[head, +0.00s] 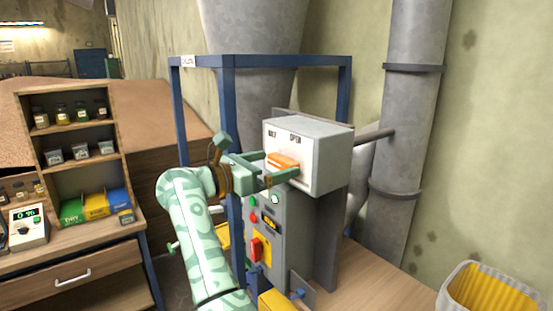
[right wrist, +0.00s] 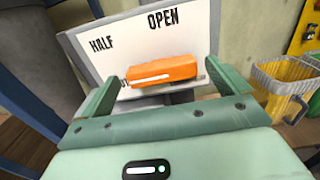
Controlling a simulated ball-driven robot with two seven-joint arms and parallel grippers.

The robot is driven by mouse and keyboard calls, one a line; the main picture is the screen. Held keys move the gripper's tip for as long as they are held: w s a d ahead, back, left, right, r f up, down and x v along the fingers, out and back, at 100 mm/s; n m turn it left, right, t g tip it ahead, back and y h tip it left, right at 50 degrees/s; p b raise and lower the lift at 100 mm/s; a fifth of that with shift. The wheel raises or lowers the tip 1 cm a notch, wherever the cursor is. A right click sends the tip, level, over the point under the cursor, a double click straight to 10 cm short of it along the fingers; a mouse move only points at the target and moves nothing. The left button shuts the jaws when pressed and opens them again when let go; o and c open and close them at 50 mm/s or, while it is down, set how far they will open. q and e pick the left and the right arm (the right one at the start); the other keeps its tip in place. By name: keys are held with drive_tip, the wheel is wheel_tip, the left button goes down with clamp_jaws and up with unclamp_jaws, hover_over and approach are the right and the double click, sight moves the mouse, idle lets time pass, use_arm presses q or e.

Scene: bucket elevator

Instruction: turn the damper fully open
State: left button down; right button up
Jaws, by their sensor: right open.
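The damper is a pale grey box (head: 318,155) with a white face plate marked HALF and OPEN, in the middle of the head view. Its orange handle (head: 283,161) sits on the lower part of that face. In the right wrist view, the orange handle (right wrist: 165,71) lies nearly level below the word OPEN. My right gripper (head: 281,166) is open, with one finger on each side of the handle. A gap shows between the handle and each finger in the right wrist view. Part of the plate's lower lettering is hidden. My left gripper is not in view.
Below the damper is a grey control panel (head: 262,225) with buttons and a red switch. A blue frame (head: 232,62) stands around the hopper. A yellow-lined bin (head: 490,290) is at lower right. Wooden shelves (head: 75,130) with jars stand at left.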

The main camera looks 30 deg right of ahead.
drive_tip(key=shift+d, duration=0.95)
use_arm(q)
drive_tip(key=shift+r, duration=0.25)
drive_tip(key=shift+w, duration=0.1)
